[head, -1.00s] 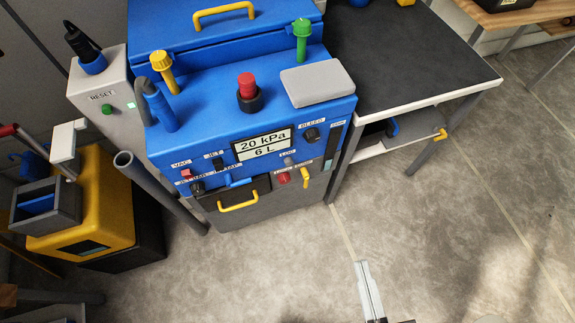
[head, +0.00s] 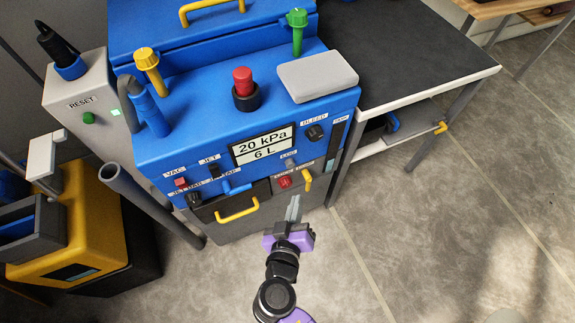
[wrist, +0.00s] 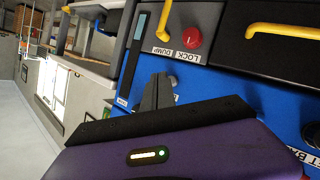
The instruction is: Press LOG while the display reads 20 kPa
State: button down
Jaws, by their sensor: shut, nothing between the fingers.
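The display (head: 264,148) on the blue machine's front panel reads "20 kPa" and "6 L". The small grey LOG button (head: 290,165) sits to the right of and below the display, under its label. My gripper (head: 294,200) is shut and empty in front of the lower panel, below the LOG button in the head view, with its fingertips pointing toward the panel. In the wrist view the closed fingers (wrist: 157,92) lie against a backdrop of blue panel.
A red knob (head: 284,181) and a yellow handle (head: 307,180) sit just below LOG, close to my fingertips. The BLEED knob (head: 315,132) is above right. A second yellow handle (head: 237,210) is lower left. Open floor (head: 420,250) lies to the right.

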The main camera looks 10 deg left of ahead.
aim_at(290, 165)
jog(key=d+m+h, duration=0.2)
jog(key=d, duration=0.1)
jog(key=shift+s+d, duration=0.1)
jog(key=shift+d, duration=0.1)
jog(key=shift+a, duration=0.1)
jog(key=w+a+b, duration=0.2)
jog(key=w+a, duration=0.2)
jog(key=w, duration=0.3)
jog(key=shift+w+a, duration=0.15)
jog(key=shift+a, duration=0.25)
jog(key=shift+w+f+b, duration=0.1)
jog(key=shift+b, duration=0.3)
dwell(1.6)
jog(key=shift+w+a+b, duration=0.2)
jog(key=shift+w+b, duration=0.05)
jog(key=shift+b, duration=0.05)
